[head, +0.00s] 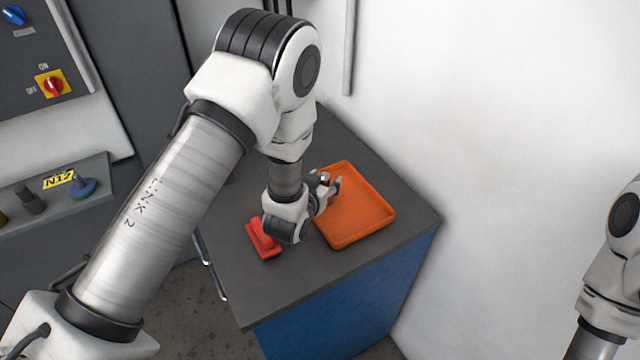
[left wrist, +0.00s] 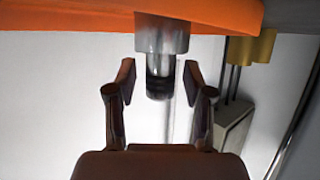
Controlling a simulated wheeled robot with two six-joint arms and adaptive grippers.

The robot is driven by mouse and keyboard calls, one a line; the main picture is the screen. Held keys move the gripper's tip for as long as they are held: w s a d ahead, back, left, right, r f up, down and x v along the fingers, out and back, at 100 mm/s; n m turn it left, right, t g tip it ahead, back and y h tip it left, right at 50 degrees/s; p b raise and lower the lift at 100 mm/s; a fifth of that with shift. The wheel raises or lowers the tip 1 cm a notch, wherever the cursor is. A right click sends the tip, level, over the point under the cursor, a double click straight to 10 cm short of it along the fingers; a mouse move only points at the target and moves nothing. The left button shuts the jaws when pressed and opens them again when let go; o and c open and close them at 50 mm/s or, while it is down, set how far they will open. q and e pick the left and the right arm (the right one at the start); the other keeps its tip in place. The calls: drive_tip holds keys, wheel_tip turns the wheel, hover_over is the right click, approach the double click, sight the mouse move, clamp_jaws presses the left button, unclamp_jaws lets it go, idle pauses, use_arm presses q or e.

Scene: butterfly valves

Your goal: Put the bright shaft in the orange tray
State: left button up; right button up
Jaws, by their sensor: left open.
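The orange tray (head: 366,214) lies on the dark top of the blue cabinet; its edge also crosses the top of the left wrist view (left wrist: 70,14). My left gripper (head: 327,182) is open at the tray's left part, pointing away from me. A bright metal shaft (left wrist: 162,36) with a darker narrow end shows between its spread fingers (left wrist: 159,82) in the left wrist view. The shaft's wide end meets the tray in that picture; gaps show between shaft and fingers. In the head view the shaft is small and partly hidden by the fingers. My right gripper is out of view.
A red part (head: 264,240) lies left of the tray, close to my left wrist. A white wall stands behind and to the right. A panel with switches (head: 53,84) and a grey shelf (head: 60,195) are at the left. The counter's front strip is clear.

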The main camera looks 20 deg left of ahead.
use_arm(q)
drive_tip(key=v, duration=1.2)
drive_tip(key=shift+d, duration=0.1)
drive_tip(key=shift+r, duration=0.1)
